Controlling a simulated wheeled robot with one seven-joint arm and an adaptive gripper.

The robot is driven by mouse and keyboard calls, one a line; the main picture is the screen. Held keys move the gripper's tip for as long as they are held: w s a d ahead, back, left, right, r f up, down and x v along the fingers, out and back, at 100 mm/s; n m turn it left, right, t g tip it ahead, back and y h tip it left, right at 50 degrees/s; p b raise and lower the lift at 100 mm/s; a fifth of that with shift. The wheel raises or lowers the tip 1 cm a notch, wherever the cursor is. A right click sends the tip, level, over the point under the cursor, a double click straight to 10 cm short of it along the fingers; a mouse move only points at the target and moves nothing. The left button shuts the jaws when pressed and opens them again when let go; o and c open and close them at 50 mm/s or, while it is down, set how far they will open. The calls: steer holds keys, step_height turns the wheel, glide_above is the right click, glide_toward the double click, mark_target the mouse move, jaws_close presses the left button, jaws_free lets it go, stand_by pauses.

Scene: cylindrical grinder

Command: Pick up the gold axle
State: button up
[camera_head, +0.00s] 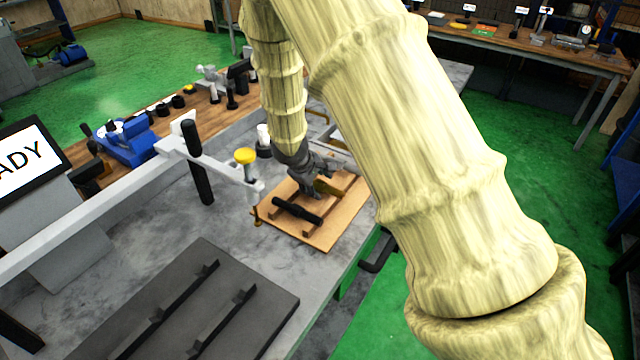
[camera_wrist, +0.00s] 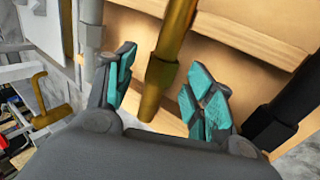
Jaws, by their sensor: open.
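The gold axle (camera_head: 328,187) rests on the wooden rack (camera_head: 322,240), partly hidden by my gripper in the head view. In the wrist view the gold axle (camera_wrist: 163,72) runs down from the top edge and its stepped end lies between my two fingers. My gripper (camera_wrist: 160,82) is open, with teal pads on both sides of the axle and gaps visible at each side. In the head view my gripper (camera_head: 312,172) is low over the rack. A black axle (camera_head: 298,210) lies in front of the gold one; it also shows at the right of the wrist view (camera_wrist: 283,118).
A grey axle-like rod (camera_wrist: 91,30) stands left of my fingers in the wrist view. A yellow-topped clamp arm (camera_head: 245,158) is left of the rack. A dark plate with rails (camera_head: 200,300) lies in front. A blue vise (camera_head: 125,142) sits on the wooden bench behind.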

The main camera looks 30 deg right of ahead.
steer(key=shift+d+f, duration=0.25)
steer(key=shift+d, duration=0.05)
steer(key=shift+f, duration=0.2)
steer(key=c, duration=1.2)
steer(key=shift+r, duration=0.1)
